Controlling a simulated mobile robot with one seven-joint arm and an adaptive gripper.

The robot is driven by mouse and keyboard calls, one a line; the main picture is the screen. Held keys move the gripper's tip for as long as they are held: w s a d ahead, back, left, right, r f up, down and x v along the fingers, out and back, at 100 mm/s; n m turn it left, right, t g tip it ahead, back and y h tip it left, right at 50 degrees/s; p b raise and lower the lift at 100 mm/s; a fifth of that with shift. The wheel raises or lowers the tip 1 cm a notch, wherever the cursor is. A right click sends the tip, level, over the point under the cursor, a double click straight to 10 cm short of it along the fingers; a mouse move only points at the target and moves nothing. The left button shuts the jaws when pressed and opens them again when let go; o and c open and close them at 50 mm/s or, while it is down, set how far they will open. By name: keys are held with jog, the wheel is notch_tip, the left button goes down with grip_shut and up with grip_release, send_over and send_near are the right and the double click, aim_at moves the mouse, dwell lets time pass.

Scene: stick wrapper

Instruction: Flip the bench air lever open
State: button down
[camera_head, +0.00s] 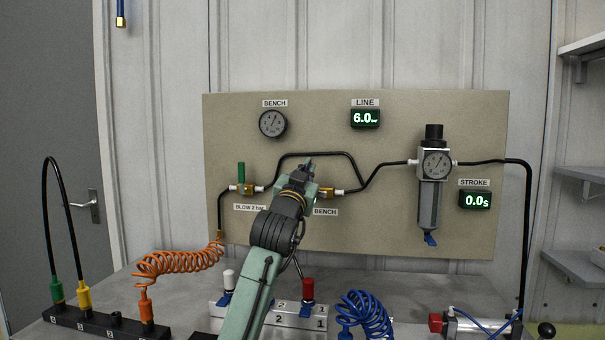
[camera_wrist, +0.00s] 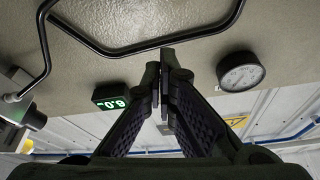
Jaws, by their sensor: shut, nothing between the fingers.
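The bench air valve (camera_head: 326,193) is a brass body on the beige panel, above a BENCH label (camera_head: 325,212). My gripper and wrist cover its left part, and I cannot make out its lever. My gripper (camera_head: 308,166) is in front of the panel at this valve, pointing up. In the wrist view the fingers (camera_wrist: 167,56) are together and hold nothing, close to the panel below a black hose (camera_wrist: 130,48). I cannot tell whether the fingers touch the lever or hose.
The blow valve with its upright green lever (camera_head: 241,173) is left of my gripper. The bench gauge (camera_head: 273,123) and LINE display (camera_head: 365,118) reading 6.0 are above. The filter regulator (camera_head: 431,190) is to the right. Coiled hoses and a valve block (camera_head: 290,315) occupy the bench.

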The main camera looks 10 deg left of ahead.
jog(key=shift+w+a+f+p, duration=0.2)
jog(key=shift+w+f+p, duration=0.25)
jog(key=shift+w+f, duration=0.25)
jog(key=shift+w+a+f+p, duration=0.15)
jog(key=shift+w+f+p, duration=0.35)
jog(key=shift+f, duration=0.3)
jog(key=shift+f, duration=0.1)
jog(key=n, duration=0.1)
jog(key=a+f+n+y+b, duration=0.1)
jog(key=n, duration=0.1)
jog(key=shift+w, duration=0.1)
